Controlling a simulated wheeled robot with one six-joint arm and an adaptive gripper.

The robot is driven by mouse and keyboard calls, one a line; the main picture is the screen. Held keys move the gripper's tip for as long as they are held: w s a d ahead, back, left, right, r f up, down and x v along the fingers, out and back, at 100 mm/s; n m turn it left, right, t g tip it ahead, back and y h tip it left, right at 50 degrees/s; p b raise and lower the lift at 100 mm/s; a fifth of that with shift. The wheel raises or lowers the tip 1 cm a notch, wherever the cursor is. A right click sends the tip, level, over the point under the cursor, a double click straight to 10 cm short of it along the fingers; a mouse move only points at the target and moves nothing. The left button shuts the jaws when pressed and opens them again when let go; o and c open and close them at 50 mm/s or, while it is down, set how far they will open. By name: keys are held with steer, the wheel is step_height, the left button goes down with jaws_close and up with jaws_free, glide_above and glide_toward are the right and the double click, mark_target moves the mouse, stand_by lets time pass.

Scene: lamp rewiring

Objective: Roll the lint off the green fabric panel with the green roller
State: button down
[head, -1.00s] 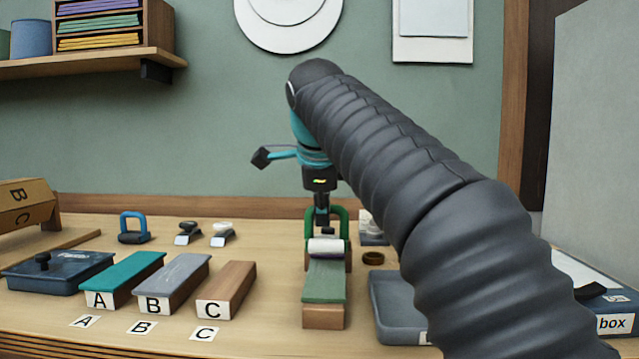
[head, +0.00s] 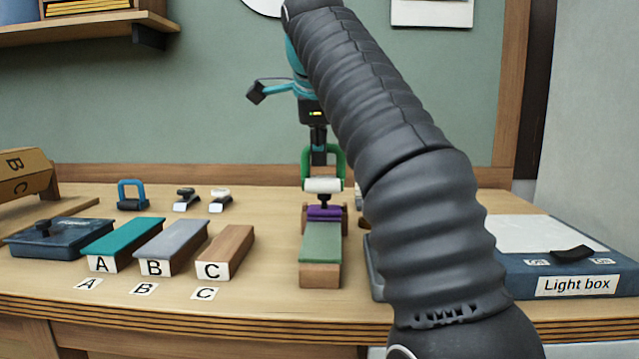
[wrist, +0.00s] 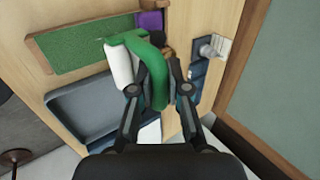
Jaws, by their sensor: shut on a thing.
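My gripper (head: 320,150) is shut on the green handle of the roller (head: 323,186), whose white cylinder hangs below. The roller also shows in the wrist view (wrist: 119,66), between my gripper's fingers (wrist: 160,92). The green fabric panel (head: 320,243) lies on a wooden block, narrow end toward the head camera. The roller is above the panel's far end, apparently clear of it. A purple piece (head: 324,213) with a dark stem sits at that end. The panel's speckled surface shows in the wrist view (wrist: 80,45); I cannot make out lint on it.
Blocks A (head: 122,240), B (head: 170,246) and C (head: 226,250) stand left of the panel. A blue-handled tool (head: 132,196) is behind them. A grey tray (wrist: 92,110) lies beside the panel, mostly hidden by my arm in the head view. A light box (head: 570,270) is at the right.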

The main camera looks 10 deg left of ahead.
mark_target(312, 175)
stand_by(0.5)
steer(key=shift+a+f+b, duration=0.3)
steer(key=shift+f+b, duration=0.35)
steer(key=shift+f, duration=0.15)
steer(key=shift+a+f+b, duration=0.3)
steer(key=shift+f+b, duration=0.35)
steer(key=shift+f, duration=0.1)
steer(key=shift+s, duration=0.1)
